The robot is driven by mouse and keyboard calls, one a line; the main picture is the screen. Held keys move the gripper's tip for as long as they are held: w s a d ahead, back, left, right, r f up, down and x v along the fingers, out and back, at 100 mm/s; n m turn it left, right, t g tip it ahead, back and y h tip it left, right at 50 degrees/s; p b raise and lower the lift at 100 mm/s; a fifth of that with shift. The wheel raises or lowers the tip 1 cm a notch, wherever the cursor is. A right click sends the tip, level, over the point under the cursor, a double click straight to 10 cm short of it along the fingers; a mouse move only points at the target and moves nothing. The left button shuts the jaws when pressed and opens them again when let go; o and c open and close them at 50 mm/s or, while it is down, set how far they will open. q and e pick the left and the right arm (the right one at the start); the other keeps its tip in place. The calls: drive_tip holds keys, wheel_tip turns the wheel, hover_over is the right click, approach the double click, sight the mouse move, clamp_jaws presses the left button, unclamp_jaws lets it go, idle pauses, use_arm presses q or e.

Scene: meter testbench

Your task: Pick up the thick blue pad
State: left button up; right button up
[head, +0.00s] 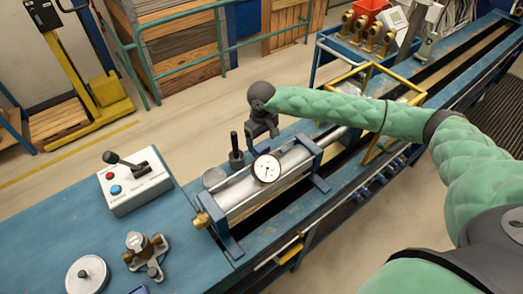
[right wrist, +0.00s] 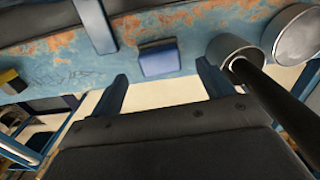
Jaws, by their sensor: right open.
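In the right wrist view a small blue pad (right wrist: 159,61) lies on the worn blue bench surface (right wrist: 190,22). My right gripper (right wrist: 162,88) is open, with its two fingers apart. The pad shows beyond the fingertips, roughly midway between them, with no visible contact. In the head view my right gripper (head: 262,130) points down over the bench beside the dial gauge (head: 267,168). I cannot make out the pad there; the gripper or fixture may hide it. My left gripper is not in view.
A black upright rod (head: 236,150) and a round metal part (head: 214,178) stand close to my right gripper. A metal cylinder (head: 250,187) lies in the bench fixture. A control box with a lever (head: 134,182) sits at left. A yellow frame (head: 372,95) stands right.

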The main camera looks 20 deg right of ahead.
sight(261, 146)
wheel_tip(261, 146, down, 4)
drive_tip(key=shift+w+a+r+p, duration=0.1)
drive_tip(key=shift+r+p, duration=0.15)
drive_tip(key=shift+p, duration=0.2)
drive_tip(key=shift+f, duration=0.55)
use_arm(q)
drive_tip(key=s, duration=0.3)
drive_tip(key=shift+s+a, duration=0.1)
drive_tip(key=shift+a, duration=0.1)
use_arm(e)
drive_tip(key=c, duration=1.1)
drive_tip(key=shift+r, duration=0.15)
